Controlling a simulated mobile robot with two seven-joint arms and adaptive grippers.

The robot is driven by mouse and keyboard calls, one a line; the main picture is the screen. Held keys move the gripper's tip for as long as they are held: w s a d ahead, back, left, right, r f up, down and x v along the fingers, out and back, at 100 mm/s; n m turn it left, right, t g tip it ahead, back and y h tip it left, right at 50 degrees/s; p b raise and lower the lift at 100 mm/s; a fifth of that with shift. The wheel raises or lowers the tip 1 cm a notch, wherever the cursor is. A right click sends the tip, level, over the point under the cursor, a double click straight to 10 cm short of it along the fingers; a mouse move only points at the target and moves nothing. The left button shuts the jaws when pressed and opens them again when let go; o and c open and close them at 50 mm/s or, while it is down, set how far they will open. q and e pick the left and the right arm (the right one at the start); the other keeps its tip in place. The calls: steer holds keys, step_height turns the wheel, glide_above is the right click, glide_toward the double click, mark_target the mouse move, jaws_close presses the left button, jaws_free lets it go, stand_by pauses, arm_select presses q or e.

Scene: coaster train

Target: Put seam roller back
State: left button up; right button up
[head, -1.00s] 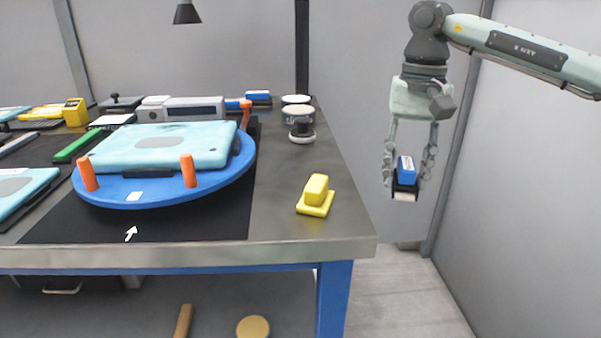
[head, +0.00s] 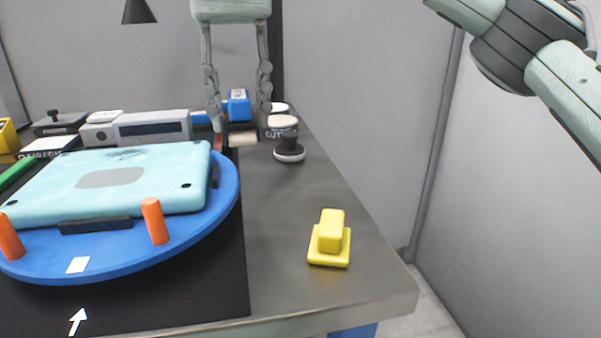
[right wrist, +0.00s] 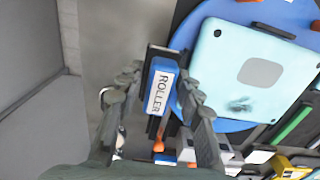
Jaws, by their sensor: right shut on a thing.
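The seam roller (head: 239,106) has a blue body with a black frame and a pale roller at its lower end. My right gripper (head: 241,120) is shut on it, one finger on each side, and holds it in front of the table's back right part. In the right wrist view the blue body (right wrist: 160,90) carries a white label reading ROLLER between the fingers (right wrist: 157,97). I cannot tell its exact height above the table. The spot behind it is mostly hidden by the gripper. My left gripper is not in view.
A blue turntable (head: 120,258) bears a light-blue panel (head: 145,175) and orange pegs (head: 154,221). A dark-and-white round tool (head: 289,151) stands right of the roller. A yellow block (head: 330,238) sits at front right. A grey box (head: 152,127) stands behind. The table between is clear.

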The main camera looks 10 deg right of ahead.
steer(key=d+f, duration=0.1)
steer(key=d, duration=0.2)
steer(key=d+f, duration=0.2)
steer(key=d+f+b, duration=0.1)
steer(key=d+f, duration=0.1)
steer(key=d, duration=0.1)
steer(key=shift+w+d+f, duration=0.1)
steer(key=shift+d, duration=0.2)
steer(key=shift+f+b, duration=0.35)
steer(key=shift+f, duration=1.65)
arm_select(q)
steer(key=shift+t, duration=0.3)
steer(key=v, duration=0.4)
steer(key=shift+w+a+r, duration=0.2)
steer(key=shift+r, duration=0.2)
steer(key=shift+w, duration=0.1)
